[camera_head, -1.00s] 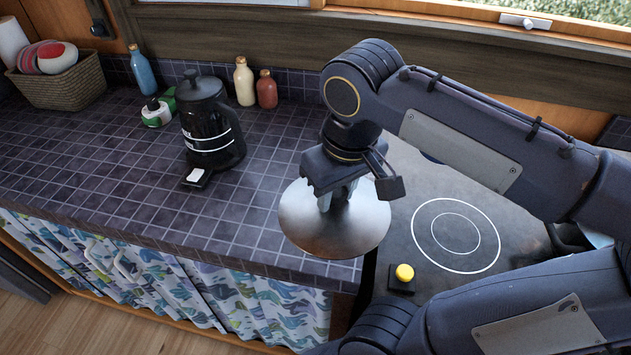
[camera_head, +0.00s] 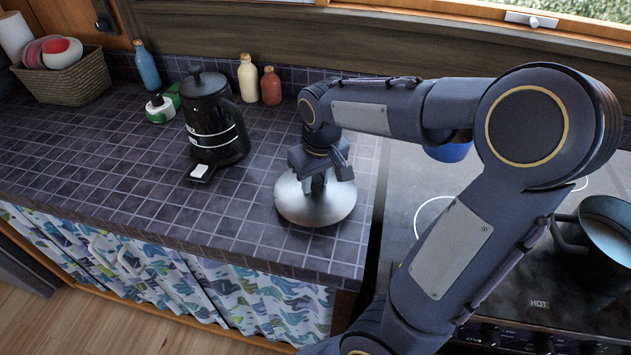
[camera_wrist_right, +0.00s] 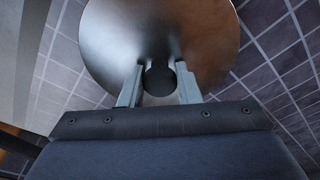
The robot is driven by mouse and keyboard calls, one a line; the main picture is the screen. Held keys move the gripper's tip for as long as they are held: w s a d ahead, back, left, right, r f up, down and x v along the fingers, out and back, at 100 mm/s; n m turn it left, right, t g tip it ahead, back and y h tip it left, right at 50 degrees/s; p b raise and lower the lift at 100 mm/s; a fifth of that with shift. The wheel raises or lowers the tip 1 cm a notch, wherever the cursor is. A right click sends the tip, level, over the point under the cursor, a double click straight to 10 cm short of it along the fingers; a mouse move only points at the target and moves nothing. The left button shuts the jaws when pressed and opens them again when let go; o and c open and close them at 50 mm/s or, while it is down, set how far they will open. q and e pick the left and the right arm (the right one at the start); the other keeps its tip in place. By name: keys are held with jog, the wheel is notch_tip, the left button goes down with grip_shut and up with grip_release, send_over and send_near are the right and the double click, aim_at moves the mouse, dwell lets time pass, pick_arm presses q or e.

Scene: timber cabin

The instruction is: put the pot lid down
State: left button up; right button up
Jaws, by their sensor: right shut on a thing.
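The pot lid (camera_head: 333,205) is a round, shiny metal disc with a dark knob. It is at or just above the tiled counter, left of the stove; I cannot tell if it touches the tiles. My right gripper (camera_head: 316,188) is above it, shut on its knob. In the right wrist view the lid (camera_wrist_right: 205,35) fills the top middle, with the dark knob (camera_wrist_right: 159,78) between the two fingers of my right gripper (camera_wrist_right: 160,88). My left gripper is not in view.
A black coffee pot (camera_head: 213,125) stands left of the lid, with bottles (camera_head: 247,80) behind. A basket (camera_head: 65,82) sits at the far left. The stove (camera_head: 400,225) is right, with a grey pot (camera_head: 606,228). Tiles between coffee pot and lid are clear.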

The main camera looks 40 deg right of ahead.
aim_at(320, 194)
jog(key=shift+f, duration=0.6)
jog(key=shift+f, duration=0.25)
jog(key=o, duration=1.1)
jog(key=shift+r, duration=0.1)
notch_tip(320, 194, up, 11)
jog(key=s, duration=0.2)
jog(key=s+a+f+t+y, duration=0.3)
jog(key=s+a+f, duration=0.3)
jog(key=s+a, duration=0.5)
jog(key=shift+s+a+m+t+y+p, duration=0.3)
jog(key=shift+s+t+y+p, duration=0.15)
jog(key=shift+s, duration=0.5)
